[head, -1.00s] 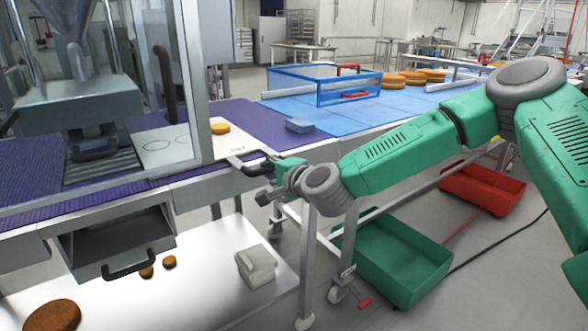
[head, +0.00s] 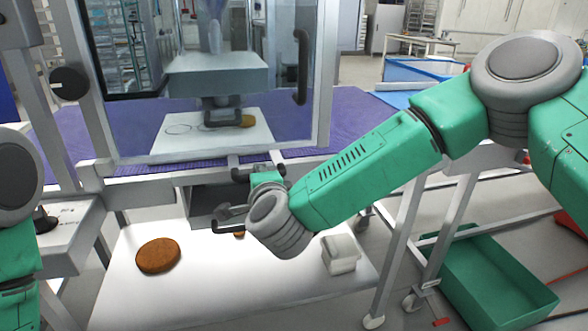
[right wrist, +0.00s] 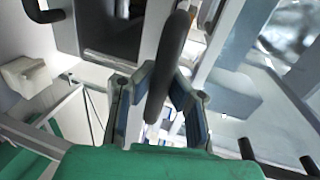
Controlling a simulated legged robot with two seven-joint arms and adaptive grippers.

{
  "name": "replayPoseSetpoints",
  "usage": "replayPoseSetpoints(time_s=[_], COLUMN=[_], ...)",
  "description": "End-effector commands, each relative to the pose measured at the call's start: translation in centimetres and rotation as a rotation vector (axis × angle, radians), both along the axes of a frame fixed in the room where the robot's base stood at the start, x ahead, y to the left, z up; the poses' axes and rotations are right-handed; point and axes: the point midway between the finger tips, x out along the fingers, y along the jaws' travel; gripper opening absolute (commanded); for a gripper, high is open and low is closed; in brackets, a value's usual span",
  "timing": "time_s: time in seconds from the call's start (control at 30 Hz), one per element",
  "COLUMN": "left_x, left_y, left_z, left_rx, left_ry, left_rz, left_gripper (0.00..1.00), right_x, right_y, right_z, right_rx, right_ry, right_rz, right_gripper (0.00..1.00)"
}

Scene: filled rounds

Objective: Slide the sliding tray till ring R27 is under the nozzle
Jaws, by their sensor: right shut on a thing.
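The white sliding tray (head: 262,137) lies under the filling machine's head (head: 215,78), behind the clear guard. Faint ring outlines show on its left part, and a round brown cake (head: 246,120) sits on its right part. I cannot read any ring label, and the nozzle tip cannot be made out beside a dark bracket (head: 222,112). My right gripper (head: 258,177) is at the tray's front, below the guard's lower edge. In the right wrist view its fingers (right wrist: 160,88) are shut around a black bar handle (right wrist: 171,52). My left gripper is out of view; only its arm shows at far left.
A guard frame (head: 322,75) stands between me and the tray. Below, a white shelf (head: 215,275) holds a brown cake (head: 158,255) and a white block (head: 340,252). A drawer with a black handle hangs close under my right gripper. A green crate (head: 490,275) stands lower right.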

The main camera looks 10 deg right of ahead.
Motion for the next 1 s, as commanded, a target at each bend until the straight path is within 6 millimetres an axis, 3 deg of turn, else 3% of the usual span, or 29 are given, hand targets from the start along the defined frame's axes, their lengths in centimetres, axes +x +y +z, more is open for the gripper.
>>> replayPoseSetpoints(time_s=[0.03, 0.47, 0.93, 1.0], left_x=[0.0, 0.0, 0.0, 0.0], left_y=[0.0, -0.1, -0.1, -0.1], left_z=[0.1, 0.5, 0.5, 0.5], left_rx=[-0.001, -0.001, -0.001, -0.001], left_ry=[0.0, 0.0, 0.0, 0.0], left_rz=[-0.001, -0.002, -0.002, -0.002], left_gripper=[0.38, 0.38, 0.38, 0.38], right_x=[-0.4, -0.9, -1.0, -1.0], right_y=[0.9, 7.1, 7.6, 7.6], right_z=[-0.8, -0.9, -0.8, -0.8], right_rx=[-0.006, -0.009, -0.006, -0.006], right_ry=[0.015, 0.016, 0.016, 0.016], right_rz=[0.004, 0.003, 0.009, 0.008], right_gripper=[0.0, 0.0, 0.0, 0.24])
